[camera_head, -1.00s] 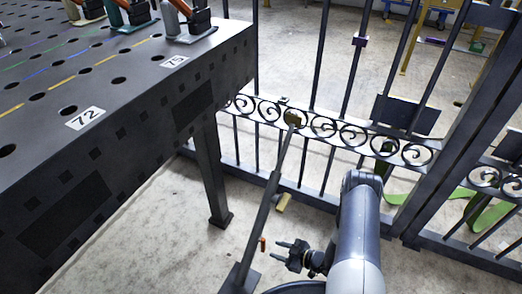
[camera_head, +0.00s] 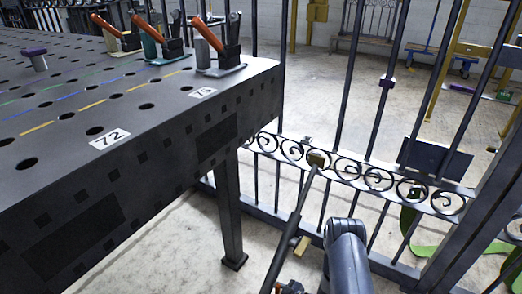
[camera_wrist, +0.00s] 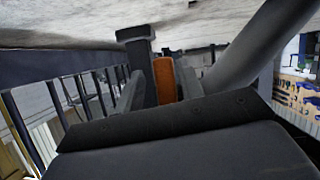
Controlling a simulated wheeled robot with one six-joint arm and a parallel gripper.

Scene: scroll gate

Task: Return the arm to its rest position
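My arm (camera_head: 346,258) shows at the bottom of the head view, over the floor in front of the gate. My gripper (camera_head: 288,287) is at the bottom edge there, mostly cut off, so its opening cannot be told. The dark gate (camera_head: 365,175) with scrollwork stands behind my arm. A slanted dark bar (camera_head: 290,232) runs up to a brass-coloured piece (camera_head: 316,160) on the scroll band.
A dark perforated table (camera_head: 150,150) marked 72 and 75 fills the left; its leg (camera_head: 229,215) reaches the floor near the bar. Orange-handled clamps (camera_head: 210,38) stand on it. A yellow block (camera_head: 301,246) shows beside the bar. Green strap (camera_head: 425,245) lies beyond the gate.

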